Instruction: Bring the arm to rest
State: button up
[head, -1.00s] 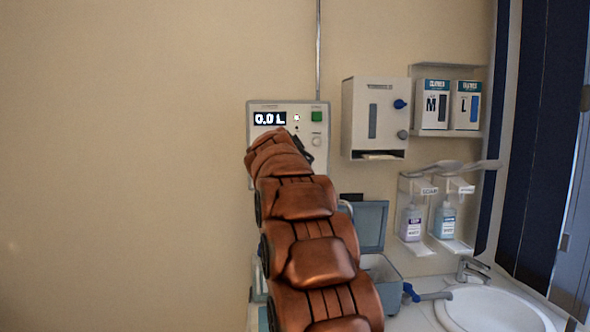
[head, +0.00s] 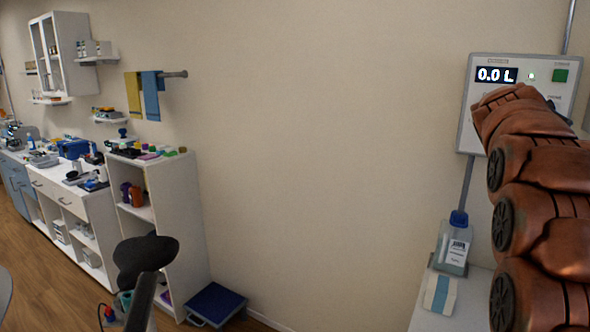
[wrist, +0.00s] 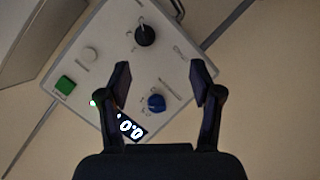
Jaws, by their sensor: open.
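My copper-coloured arm reaches up the right side of the head view, and its far end overlaps the white wall control box (head: 481,105). The box has a lit "0.0 L" display (head: 496,75) and a green button (head: 560,76). In the wrist view my gripper (wrist: 161,80) is open and empty, its two dark fingers apart in front of the box. A blue knob (wrist: 156,103) shows between the fingers, and a black knob (wrist: 145,35) lies beyond them. I cannot tell how far the fingers are from the box. The gripper is mostly hidden behind the arm in the head view.
A bottle with a blue cap (head: 453,250) stands below the box, near a blue-and-white packet (head: 439,293). White shelves (head: 178,225) with several small items stand at left. The wall between is bare.

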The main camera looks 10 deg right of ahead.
jog(key=s+a+f+g+y, duration=0.1)
jog(key=s+a+f+y, duration=0.1)
jog(key=s+a+f, duration=0.45)
jog(key=s+a+f+g+y, duration=0.2)
jog(key=s+a+f+y, duration=0.15)
jog(key=a+f, duration=0.55)
jog(key=s+a+f+g+y, duration=0.1)
jog(key=s+a+f+y, duration=0.1)
jog(key=s+a+f, duration=0.6)
jog(key=s+a+f+g+y, duration=0.1)
jog(key=s+a+f+g, duration=0.1)
jog(key=s+a, duration=0.3)
jog(key=s+a+f+g+y, duration=0.1)
jog(key=s+a+f, duration=0.4)
jog(key=s, duration=0.6)
jog(key=s+a+f+g+y, duration=0.1)
jog(key=s+a+f+g, duration=0.2)
jog(key=s+a, duration=0.4)
jog(key=shift+s+a+f, duration=0.25)
jog(key=shift+s+f, duration=0.5)
